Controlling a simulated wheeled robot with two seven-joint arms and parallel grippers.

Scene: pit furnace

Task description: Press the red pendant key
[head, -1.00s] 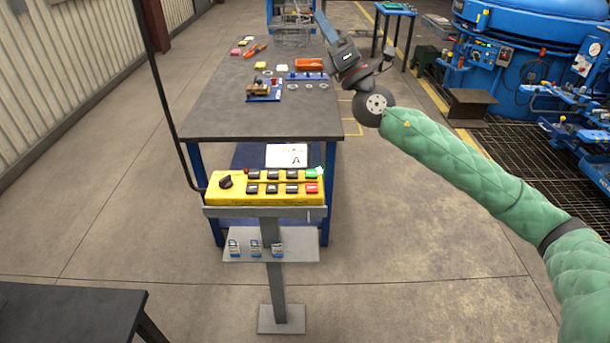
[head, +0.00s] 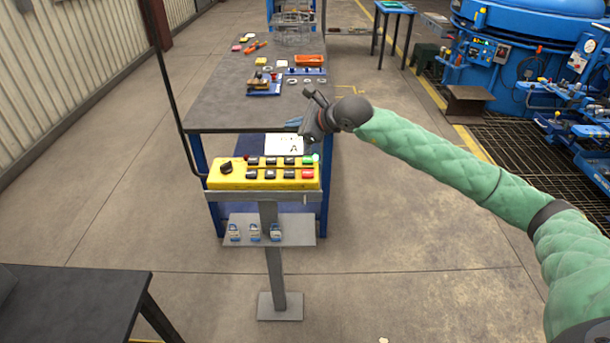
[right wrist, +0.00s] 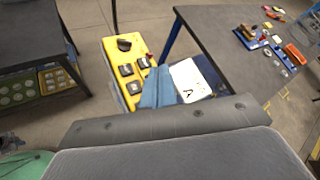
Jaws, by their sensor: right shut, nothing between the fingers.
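The yellow pendant box (head: 235,180) lies on a post-mounted shelf, with black keys, a green key (head: 309,161) and the red key (head: 307,174) at its right end. My right gripper (head: 294,122) is above and beyond the pendant's right end, apart from the keys. Its blue fingers (right wrist: 152,88) are shut and empty in the right wrist view. There the pendant (right wrist: 109,48) shows behind them, with its dark knob and several black keys; the red key is hidden from that view. My left gripper is not in view.
A dark-topped workbench (head: 230,112) stands behind the pendant, with small parts on it. A sheet marked A (head: 283,145) lies just beyond the pendant. A black cable (head: 168,85) rises at the pendant's left. A dark table (head: 75,300) is at front left.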

